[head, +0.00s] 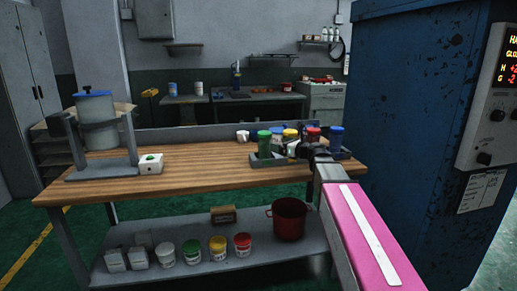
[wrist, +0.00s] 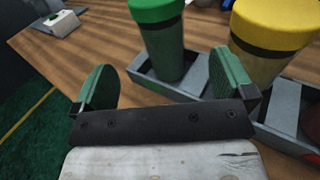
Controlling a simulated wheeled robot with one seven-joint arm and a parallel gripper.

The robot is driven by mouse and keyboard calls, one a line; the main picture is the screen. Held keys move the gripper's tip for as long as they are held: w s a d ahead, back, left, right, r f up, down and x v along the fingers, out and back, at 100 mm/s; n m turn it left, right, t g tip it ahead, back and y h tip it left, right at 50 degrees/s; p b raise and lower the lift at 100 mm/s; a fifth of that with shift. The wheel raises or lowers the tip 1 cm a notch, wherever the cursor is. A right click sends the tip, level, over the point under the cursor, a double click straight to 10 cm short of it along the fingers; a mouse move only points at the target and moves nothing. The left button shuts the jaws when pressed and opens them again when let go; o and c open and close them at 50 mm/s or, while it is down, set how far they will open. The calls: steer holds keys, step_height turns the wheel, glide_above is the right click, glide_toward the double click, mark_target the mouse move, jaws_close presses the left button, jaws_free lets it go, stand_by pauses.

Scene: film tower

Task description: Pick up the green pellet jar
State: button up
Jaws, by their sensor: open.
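The green pellet jar (head: 264,140) stands upright in a grey tray (head: 262,161) on the wooden workbench, at the front left of a group of jars. In the wrist view the green jar (wrist: 166,45) is just beyond the fingertips, between the two green finger pads but nearer the right one. My gripper (wrist: 165,88) is open and empty. In the head view my pink arm reaches in from the lower right, and the gripper (head: 295,148) is small and dark beside the jars. The jar's bottom is hidden by the tray's front wall.
A yellow-lidded jar (wrist: 275,45) stands close right of the green one. Blue (head: 336,139) and red (head: 313,134) jars are nearby. A small box with a green button (head: 151,163) and a blue-lidded hopper (head: 96,120) stand left. The bench middle (head: 205,165) is clear.

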mark_target(265, 140)
steer(key=x, duration=1)
steer(key=shift+w+a+r, duration=0.1)
steer(key=shift+w+a, duration=0.15)
steer(key=shift+w, duration=0.1)
steer(key=c, duration=1.1)
